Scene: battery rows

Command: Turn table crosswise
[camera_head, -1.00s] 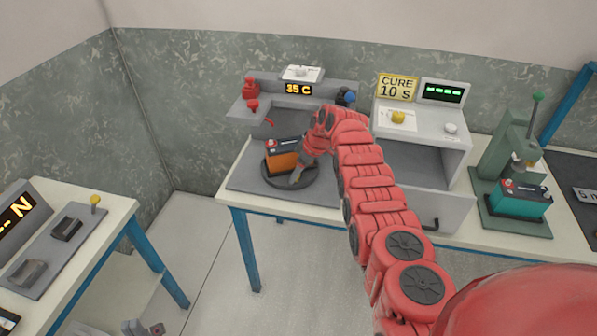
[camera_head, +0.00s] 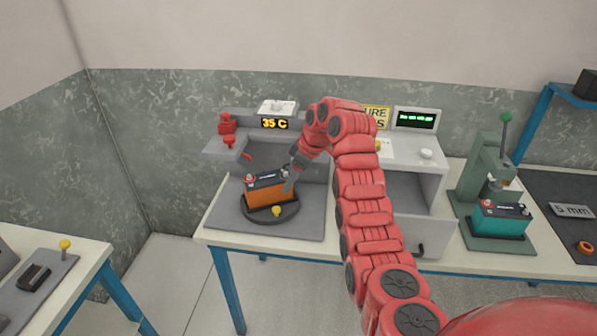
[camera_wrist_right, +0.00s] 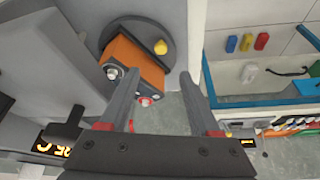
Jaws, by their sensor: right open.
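The turntable is a dark round disc (camera_head: 246,211) on a grey plate, with a yellow knob (camera_head: 277,211) at its front edge. An orange and black battery (camera_head: 266,194) stands on it, set at a slant. My right gripper (camera_head: 288,188) is at the battery's right end, pointing down. The knob (camera_wrist_right: 160,47) and the disc (camera_wrist_right: 112,28) lie beyond the fingertips. My left gripper is out of view.
A grey station with a "35 C" display (camera_head: 274,123) and red fittings (camera_head: 227,126) stands behind the turntable. A grey curing box (camera_head: 422,153) is to the right, then a green press (camera_head: 486,160) with a teal battery (camera_head: 499,221). Another table (camera_head: 85,262) is at left.

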